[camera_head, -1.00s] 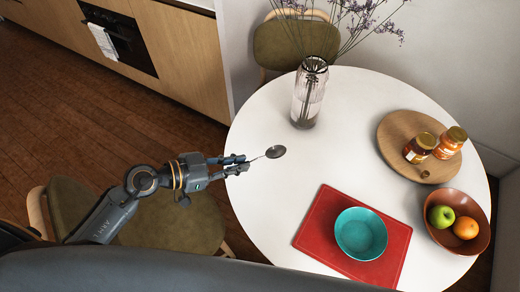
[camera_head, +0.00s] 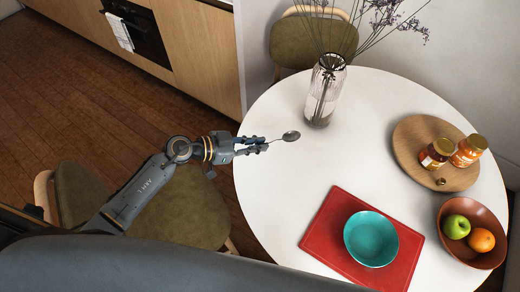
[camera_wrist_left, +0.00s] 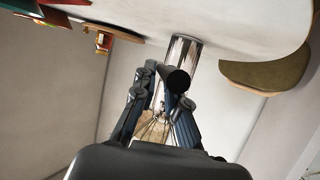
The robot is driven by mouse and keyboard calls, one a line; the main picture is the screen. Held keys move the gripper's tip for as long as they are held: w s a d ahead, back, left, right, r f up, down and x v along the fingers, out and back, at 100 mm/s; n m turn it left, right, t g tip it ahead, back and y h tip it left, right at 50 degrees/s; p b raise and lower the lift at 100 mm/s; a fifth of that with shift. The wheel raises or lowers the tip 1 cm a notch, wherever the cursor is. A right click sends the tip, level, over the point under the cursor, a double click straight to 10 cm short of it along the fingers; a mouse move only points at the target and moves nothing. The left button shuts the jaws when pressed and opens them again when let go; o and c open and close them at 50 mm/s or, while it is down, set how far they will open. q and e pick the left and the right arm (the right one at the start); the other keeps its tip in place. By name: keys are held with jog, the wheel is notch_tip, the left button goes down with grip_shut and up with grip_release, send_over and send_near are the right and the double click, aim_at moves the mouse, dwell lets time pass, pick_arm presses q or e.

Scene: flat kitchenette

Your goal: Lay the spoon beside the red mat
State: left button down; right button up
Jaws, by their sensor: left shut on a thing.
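My left gripper (camera_head: 258,145) comes in from the left over the near-left edge of the white table. It is shut on the handle of a metal spoon (camera_head: 291,136), whose bowl points right, over the table. In the left wrist view the gripper's fingers (camera_wrist_left: 160,100) close on a dark rounded end, likely the spoon handle. The red mat (camera_head: 325,232) lies on the near part of the table, to the right of and nearer than the spoon. A teal bowl (camera_head: 371,239) stands on the mat. My right gripper is not in view.
A glass vase (camera_head: 322,95) with dry flowers stands beyond the spoon. A round wooden board (camera_head: 408,138) with jars and a brown bowl (camera_head: 492,218) with fruit stand at the right. The table (camera_head: 290,190) is clear left of the mat. Chairs (camera_head: 190,210) stand around it.

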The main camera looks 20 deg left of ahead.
pick_arm(q)
jog(key=w+f, duration=0.1)
jog(key=f, duration=0.1)
jog(key=w+f+b, duration=0.1)
jog(key=shift+w+f, duration=0.4)
jog(key=f, duration=0.1)
jog(key=w+f, duration=0.1)
jog(key=f, duration=0.1)
jog(key=shift+a, duration=0.1)
jog(key=shift+s+f, duration=0.1)
jog(key=shift+f, duration=0.15)
jog(key=shift+f, duration=0.15)
jog(key=c, duration=1.4)
grip_release()
jog(key=shift+f, duration=0.1)
